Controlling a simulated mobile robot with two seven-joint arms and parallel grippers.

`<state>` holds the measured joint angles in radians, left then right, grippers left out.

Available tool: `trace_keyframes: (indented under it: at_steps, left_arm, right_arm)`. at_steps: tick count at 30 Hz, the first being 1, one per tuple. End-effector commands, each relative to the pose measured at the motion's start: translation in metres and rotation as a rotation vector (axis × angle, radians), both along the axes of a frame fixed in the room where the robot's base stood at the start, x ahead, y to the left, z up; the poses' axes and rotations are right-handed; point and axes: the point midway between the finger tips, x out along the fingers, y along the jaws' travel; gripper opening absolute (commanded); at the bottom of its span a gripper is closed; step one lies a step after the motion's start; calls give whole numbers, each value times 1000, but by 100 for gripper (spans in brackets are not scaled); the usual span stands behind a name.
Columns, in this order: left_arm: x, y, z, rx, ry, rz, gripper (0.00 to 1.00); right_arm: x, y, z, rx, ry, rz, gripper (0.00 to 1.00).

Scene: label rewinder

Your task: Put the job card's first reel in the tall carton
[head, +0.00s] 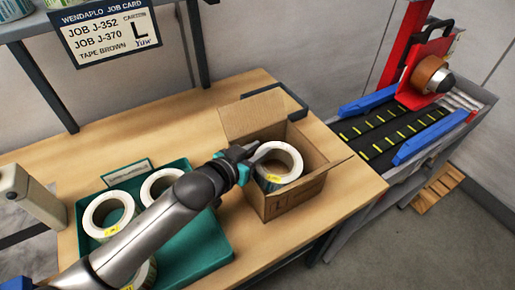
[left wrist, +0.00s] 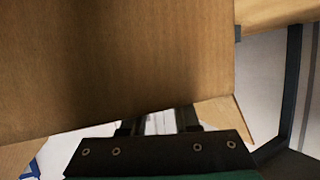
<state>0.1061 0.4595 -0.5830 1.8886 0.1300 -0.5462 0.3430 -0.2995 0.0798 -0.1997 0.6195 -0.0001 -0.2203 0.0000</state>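The job card (head: 110,32) hangs at the upper left and lists J-352, then J-370, with a large L under "carton". An open cardboard carton (head: 293,203) stands on the bench, flaps spread. A white label reel (head: 292,156) with a yellow tag is in the carton's mouth, near the rim. My left gripper (head: 250,156) reaches over the carton's left side and appears shut on the reel's wall. In the left wrist view, cardboard fills the top and white shows between the fingers (left wrist: 160,124). The reel's underside is hidden. My right gripper is not in view.
A teal tray (head: 205,257) left of the carton holds more white reels (head: 108,213), partly hidden by my left arm. A dark tray (head: 290,102) lies behind the carton. A black conveyor (head: 385,135) with blue rails and a red rewinder (head: 425,60) stands at the right.

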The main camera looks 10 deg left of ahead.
Motion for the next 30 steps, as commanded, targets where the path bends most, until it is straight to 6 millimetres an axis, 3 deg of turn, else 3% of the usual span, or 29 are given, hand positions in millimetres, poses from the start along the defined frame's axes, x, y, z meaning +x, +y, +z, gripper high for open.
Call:
trace_keyframes:
  at_steps: [1,6,14,19,30]
  left_arm:
    - [-1,1,-5,4,12,3,38]
    - [-2,2,-6,6,15,5,57]
    - [-2,3,-7,9,18,7,57]
    - [-2,4,9,8,15,5,57]
    - [-57,31,34,6,13,3,57]
  right_arm:
    - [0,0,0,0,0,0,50]
    - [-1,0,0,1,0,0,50]
    - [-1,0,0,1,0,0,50]
    - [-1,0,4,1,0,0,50]
    - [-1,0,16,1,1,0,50]
